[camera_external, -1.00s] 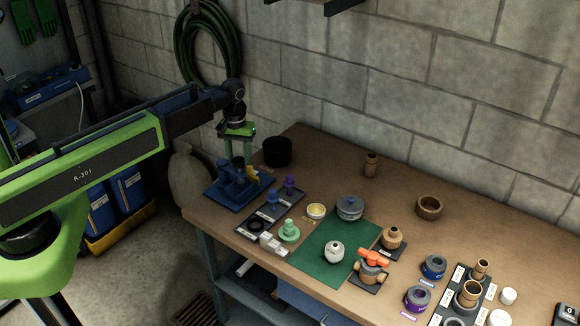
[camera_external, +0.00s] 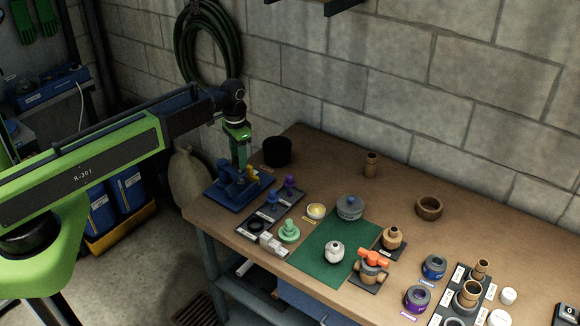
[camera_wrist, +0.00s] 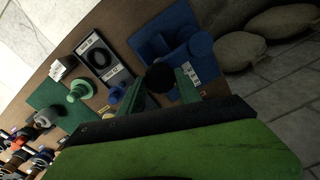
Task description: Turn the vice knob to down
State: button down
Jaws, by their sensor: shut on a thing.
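The blue vice (camera_external: 224,190) stands at the left end of the workbench. A small yellow part shows on its right side. In the wrist view the vice (camera_wrist: 160,40) lies beyond my fingers. My gripper (camera_external: 240,164) points down over the vice. In the wrist view my two green fingers (camera_wrist: 161,84) stand on either side of a dark round knob (camera_wrist: 160,76) and are shut on it. The knob's pointing direction cannot be read, and the fingers hide it in the outside view.
A black cup (camera_external: 278,151) stands close behind the vice to the right. A dark tray (camera_external: 268,212) with blue and purple knobs lies in front of it. A green mat (camera_external: 318,256) with several parts is further right. Sacks (camera_wrist: 285,22) lie on the floor beside the bench.

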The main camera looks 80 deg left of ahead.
jog(key=shift+m, duration=0.4)
jog(key=c, duration=0.8)
grip_release()
jog(key=shift+c, duration=0.2)
notch_tip(320, 180, up, 18)
jog(key=p, duration=1.7)
jog(key=shift+f, duration=0.25)
